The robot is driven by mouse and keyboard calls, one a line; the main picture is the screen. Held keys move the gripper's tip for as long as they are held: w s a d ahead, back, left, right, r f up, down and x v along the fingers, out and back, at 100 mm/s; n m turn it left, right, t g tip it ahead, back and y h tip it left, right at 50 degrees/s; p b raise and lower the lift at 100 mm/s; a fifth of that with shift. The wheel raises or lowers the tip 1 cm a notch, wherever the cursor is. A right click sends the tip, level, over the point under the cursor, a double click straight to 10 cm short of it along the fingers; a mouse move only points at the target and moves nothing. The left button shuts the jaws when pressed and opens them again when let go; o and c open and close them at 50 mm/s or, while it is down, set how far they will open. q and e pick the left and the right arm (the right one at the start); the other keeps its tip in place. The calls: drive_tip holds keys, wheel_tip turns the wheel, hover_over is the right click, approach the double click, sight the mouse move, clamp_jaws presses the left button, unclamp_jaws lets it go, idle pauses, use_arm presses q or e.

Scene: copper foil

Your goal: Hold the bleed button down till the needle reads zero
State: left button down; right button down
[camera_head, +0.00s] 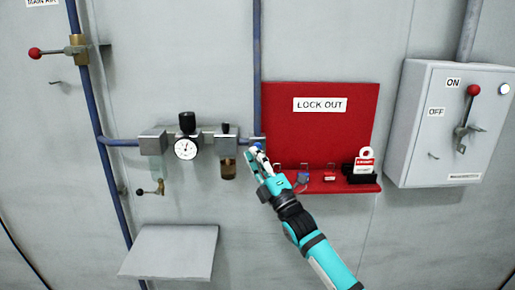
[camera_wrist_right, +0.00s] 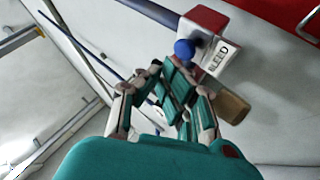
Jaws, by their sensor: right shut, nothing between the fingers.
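The blue bleed button (camera_wrist_right: 184,50) sticks out of a small block with a white "BLEED" label (camera_wrist_right: 216,58) in the right wrist view. In the head view the button (camera_head: 259,146) is a small blue spot at the right end of the air unit. The round white gauge (camera_head: 186,149) faces me to its left; its needle is too small to read surely. My right gripper (camera_head: 256,154) is shut and empty, its fingertips (camera_wrist_right: 166,70) right by the button. I cannot tell whether they touch it. My left gripper is not in view.
A red "LOCK OUT" board (camera_head: 318,125) with a shelf holding padlocks and a tag (camera_head: 365,160) is close on the right. A grey switch box (camera_head: 450,125) hangs farther right. A red-knobbed valve lever (camera_head: 36,53) is upper left. A bare grey shelf (camera_head: 170,252) is below.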

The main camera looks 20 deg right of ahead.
drive_tip(key=shift+w, duration=0.1)
idle(0.4)
drive_tip(key=shift+w+d+b, duration=0.1)
drive_tip(key=shift+w+b, duration=0.25)
drive_tip(key=shift+w+d+b, duration=0.2)
drive_tip(key=shift+w+b, duration=0.3)
drive_tip(key=shift+b, duration=0.05)
idle(6.6)
